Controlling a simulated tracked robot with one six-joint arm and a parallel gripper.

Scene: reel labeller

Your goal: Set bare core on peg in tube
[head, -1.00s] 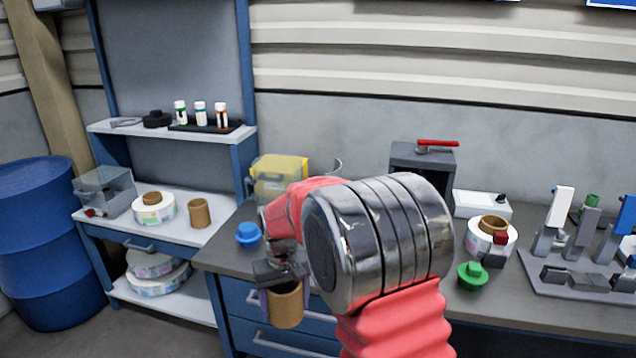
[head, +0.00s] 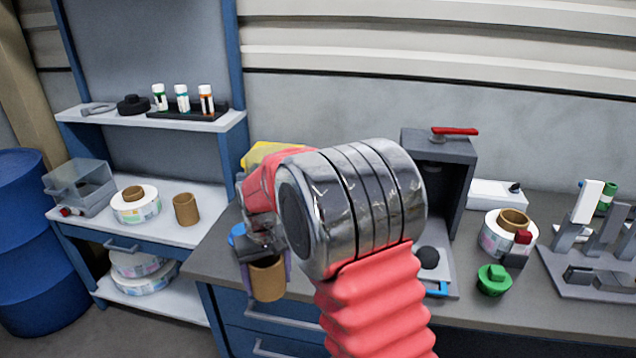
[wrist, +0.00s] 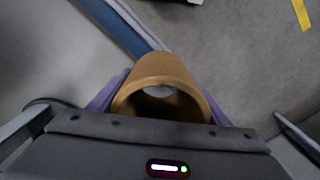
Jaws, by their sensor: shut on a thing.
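The bare core, a short brown cardboard ring (head: 267,282), is held in my gripper (head: 264,262) in front of the bench's left end, above the drawers. The wrist view shows the core (wrist: 160,75) with its hollow bore visible, between purple finger pads of my gripper (wrist: 160,100). My gripper is shut on it. A similar brown core (head: 186,209) stands alone on the left shelf unit. I cannot make out a peg in a tube for certain. My arm hides part of the bench's middle.
A dark grey open-fronted box with a red handle (head: 437,165) stands at the back of the bench (head: 330,312). To its right are a label reel (head: 496,240), a green knobbed piece (head: 494,280) and a grey rack (head: 590,283). A blue drum (head: 20,250) stands far left.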

